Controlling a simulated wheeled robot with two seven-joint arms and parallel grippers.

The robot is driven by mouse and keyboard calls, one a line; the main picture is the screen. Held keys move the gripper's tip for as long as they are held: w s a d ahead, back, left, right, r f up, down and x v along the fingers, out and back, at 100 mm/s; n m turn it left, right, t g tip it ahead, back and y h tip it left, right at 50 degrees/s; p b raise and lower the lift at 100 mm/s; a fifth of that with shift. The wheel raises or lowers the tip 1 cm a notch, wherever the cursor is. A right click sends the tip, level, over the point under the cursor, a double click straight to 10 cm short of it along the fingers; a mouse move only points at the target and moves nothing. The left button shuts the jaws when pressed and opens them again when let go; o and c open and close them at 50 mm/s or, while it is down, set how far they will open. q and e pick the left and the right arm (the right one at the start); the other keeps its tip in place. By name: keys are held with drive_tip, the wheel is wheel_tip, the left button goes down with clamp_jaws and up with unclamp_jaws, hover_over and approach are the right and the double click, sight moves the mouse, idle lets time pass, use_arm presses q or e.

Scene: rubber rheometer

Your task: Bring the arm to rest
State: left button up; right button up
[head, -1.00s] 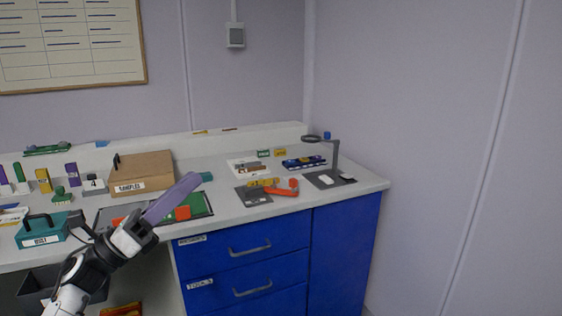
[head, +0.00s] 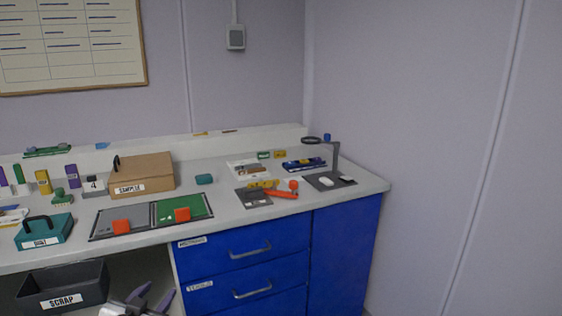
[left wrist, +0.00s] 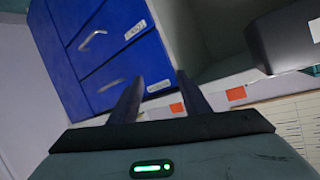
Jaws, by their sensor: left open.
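My left gripper (head: 152,298) shows at the bottom edge of the head view, low in front of the bench and right of the scrap bin. Its two purple-grey fingers are apart with nothing between them. In the left wrist view the fingers (left wrist: 158,95) are also spread and empty, with the blue drawers and bench beyond them. Most of the left arm is outside the head view. My right gripper is not in view.
A dark scrap bin (head: 62,290) is just left of the gripper. Above are the bench top (head: 228,212), a grey and green mat (head: 150,228) with orange blocks, a teal box (head: 44,232) and a sample box (head: 146,172). Blue drawers (head: 245,262) stand to the right.

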use_arm(q)
drive_tip(key=s+d+f+g+h, duration=0.1)
drive_tip(key=s+d+f, duration=0.3)
drive_tip(key=s+f, duration=0.3)
drive_tip(key=s+d+f+g+h, duration=0.1)
drive_tip(key=s+d+f, duration=0.35)
drive_tip(key=s, duration=0.35)
drive_tip(key=s+d+f+g, duration=0.1)
drive_tip(key=s+d+f, duration=0.2)
drive_tip(key=s, duration=0.7)
drive_tip(key=s+d+f+g, duration=0.2)
drive_tip(key=s+d+f, duration=0.1)
drive_tip(key=s, duration=0.7)
drive_tip(key=shift+d+n+h, duration=0.25)
drive_tip(key=shift+n+h, duration=0.05)
drive_tip(key=shift+h, duration=0.1)
